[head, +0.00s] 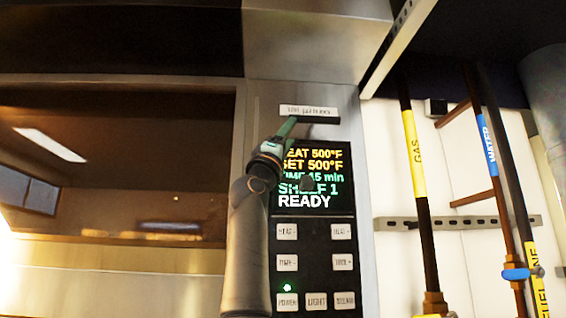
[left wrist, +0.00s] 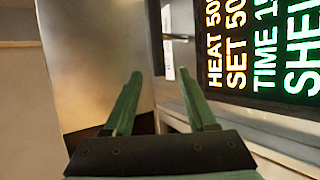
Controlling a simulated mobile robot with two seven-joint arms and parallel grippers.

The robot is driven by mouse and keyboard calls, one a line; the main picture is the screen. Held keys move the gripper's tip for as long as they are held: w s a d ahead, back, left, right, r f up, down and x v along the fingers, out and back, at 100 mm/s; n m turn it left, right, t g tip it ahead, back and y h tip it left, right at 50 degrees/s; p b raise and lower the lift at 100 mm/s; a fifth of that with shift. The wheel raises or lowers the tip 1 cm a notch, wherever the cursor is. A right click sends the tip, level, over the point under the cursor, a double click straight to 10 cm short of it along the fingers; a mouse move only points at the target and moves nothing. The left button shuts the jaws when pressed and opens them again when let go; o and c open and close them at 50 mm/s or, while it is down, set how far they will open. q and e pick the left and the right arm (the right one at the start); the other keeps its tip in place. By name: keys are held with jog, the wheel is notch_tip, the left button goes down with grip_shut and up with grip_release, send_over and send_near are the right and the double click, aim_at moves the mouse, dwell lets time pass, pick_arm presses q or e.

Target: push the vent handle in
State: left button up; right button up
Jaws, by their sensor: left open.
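The vent handle (head: 325,120) is a dark bar just under a white label (head: 308,110), high on the oven's control panel. My left gripper (head: 292,124) has green fingers and reaches up to the left end of the handle. In the left wrist view the gripper (left wrist: 159,73) is open with nothing held between its fingers. I cannot tell whether the fingers touch the handle. My right gripper is not in view.
Below the handle are a lit display (head: 312,197) reading READY and several buttons (head: 316,300). A glass oven window (head: 110,150) is at left. Gas (head: 417,150) and water (head: 489,145) pipes run down the right wall. A steel hood (head: 315,45) overhangs the panel.

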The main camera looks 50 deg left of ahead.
pick_arm(q)
jog(key=b+v, duration=0.2)
jog(key=v, duration=0.2)
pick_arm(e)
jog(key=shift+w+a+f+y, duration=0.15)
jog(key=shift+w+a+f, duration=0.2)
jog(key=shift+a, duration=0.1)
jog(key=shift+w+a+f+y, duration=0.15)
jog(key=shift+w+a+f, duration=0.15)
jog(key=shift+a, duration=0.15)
pick_arm(q)
jog(key=shift+r, duration=0.1)
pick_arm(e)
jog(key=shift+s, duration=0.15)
